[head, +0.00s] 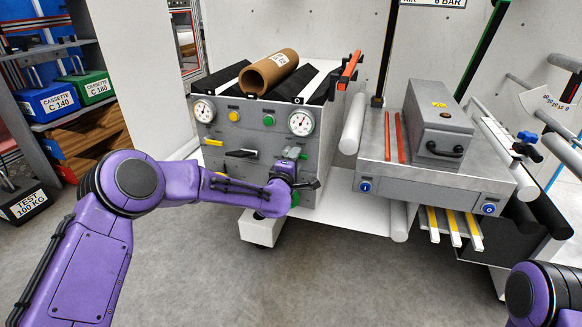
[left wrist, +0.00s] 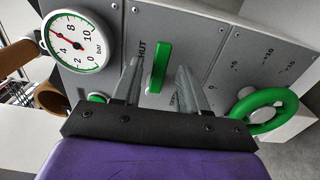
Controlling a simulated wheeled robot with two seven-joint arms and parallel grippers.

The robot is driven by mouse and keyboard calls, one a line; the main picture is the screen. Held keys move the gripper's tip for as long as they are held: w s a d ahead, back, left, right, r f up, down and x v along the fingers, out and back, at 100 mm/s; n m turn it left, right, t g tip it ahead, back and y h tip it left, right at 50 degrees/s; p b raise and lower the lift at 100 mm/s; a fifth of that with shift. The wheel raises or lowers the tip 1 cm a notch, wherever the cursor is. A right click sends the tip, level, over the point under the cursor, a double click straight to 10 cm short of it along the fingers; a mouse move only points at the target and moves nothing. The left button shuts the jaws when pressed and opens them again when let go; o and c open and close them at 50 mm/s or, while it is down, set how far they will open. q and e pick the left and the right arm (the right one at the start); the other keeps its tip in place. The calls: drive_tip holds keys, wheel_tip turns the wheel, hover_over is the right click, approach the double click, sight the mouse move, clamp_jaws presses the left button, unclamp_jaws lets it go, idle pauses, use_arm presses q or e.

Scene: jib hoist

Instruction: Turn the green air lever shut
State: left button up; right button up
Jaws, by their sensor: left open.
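The green air lever (left wrist: 159,66) shows in the left wrist view as a flat green bar on the grey panel, beside a label reading SHUT. My left gripper (left wrist: 158,78) is open, with one finger on each side of the lever. A gap shows between the lever and each finger. In the head view my left gripper (head: 300,170) is at the front of the grey cabinet (head: 235,165), below the right gauge, and mostly covers the lever. My right gripper is out of view; only part of my right arm shows at the lower right.
A green ring handwheel (left wrist: 262,110) sits close to the lever, on the side away from the pressure gauge (left wrist: 77,42). A cardboard tube (head: 268,71) lies on top of the cabinet. A wheeled grey bench (head: 430,180) stands to the right. The floor in front is clear.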

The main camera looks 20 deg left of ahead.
use_arm(q)
drive_tip(key=s, duration=0.9)
drive_tip(key=shift+s+a+p, duration=0.15)
drive_tip(key=shift+s+p, duration=0.1)
drive_tip(key=shift+p, duration=0.1)
drive_tip(key=s+a+f+m+g+y, duration=0.1)
drive_tip(key=s+a+f+m+g, duration=0.2)
drive_tip(key=s+f, duration=0.7)
drive_tip(key=s+a+f+m+g+y, duration=0.1)
drive_tip(key=s+f+m+g, duration=0.25)
drive_tip(key=s+f, duration=0.6)
drive_tip(key=s+a+f+m+g+y, duration=0.1)
drive_tip(key=s+a+f+m+g, duration=0.25)
drive_tip(key=s+f, duration=0.6)
drive_tip(key=s+a+f+m+g+y, duration=0.1)
drive_tip(key=s+a+f+g, duration=0.15)
drive_tip(key=s, duration=0.55)
drive_tip(key=s+a+f+g, duration=0.1)
drive_tip(key=s+a+g, duration=0.15)
drive_tip(key=s, duration=0.65)
wheel_tip(320, 180, up, 18)
drive_tip(key=w+d+p, duration=0.1)
drive_tip(key=p, duration=1.7)
